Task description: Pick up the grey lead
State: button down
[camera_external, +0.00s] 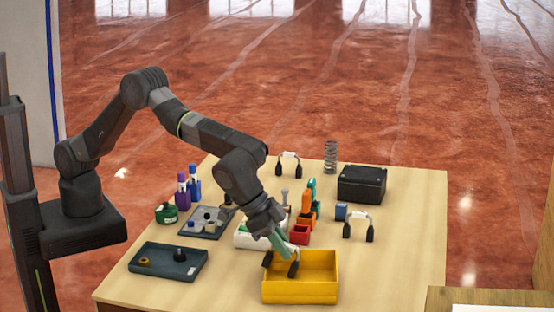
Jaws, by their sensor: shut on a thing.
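My gripper (281,250) is at the front middle of the table, over the yellow bin (300,291). It is shut on a lead with two black ends (293,269), which hang at the bin's back left. This looks like the grey lead, but its band is mostly hidden by the gripper, so its colour is hard to tell. I cannot tell whether the ends touch the bin. Two similar pale leads with black ends stand on the table, one at the back (289,158) and one at the right (358,217).
A dark blue tray (150,268) is at the front left, with a grey tray (190,231) behind it. A black box (361,184) and a spring (330,157) are at the back right. Coloured parts crowd the middle. The table's front right is clear.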

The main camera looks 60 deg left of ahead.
aim_at(287, 243)
notch_tip(287, 243, up, 9)
jog(key=shift+r+b, duration=0.1)
jog(key=shift+b, duration=0.55)
jog(key=shift+r, duration=0.2)
jog(key=shift+d+m+h, duration=0.15)
jog(key=shift+m+h, duration=0.15)
jog(key=shift+m, duration=0.1)
jog(key=shift+w+d+f+m+g+h, duration=0.1)
jog(key=shift+w+f+m+g+h, duration=0.1)
jog(key=shift+m+h, duration=0.75)
jog(key=shift+w+d+f+m+g+h, duration=0.1)
jog(key=shift+w+f+m+h, duration=0.1)
jog(key=shift+m+h, duration=0.75)
notch_tip(287, 243, down, 10)
jog(key=shift+r+p, duration=0.1)
jog(key=shift+p, duration=0.9)
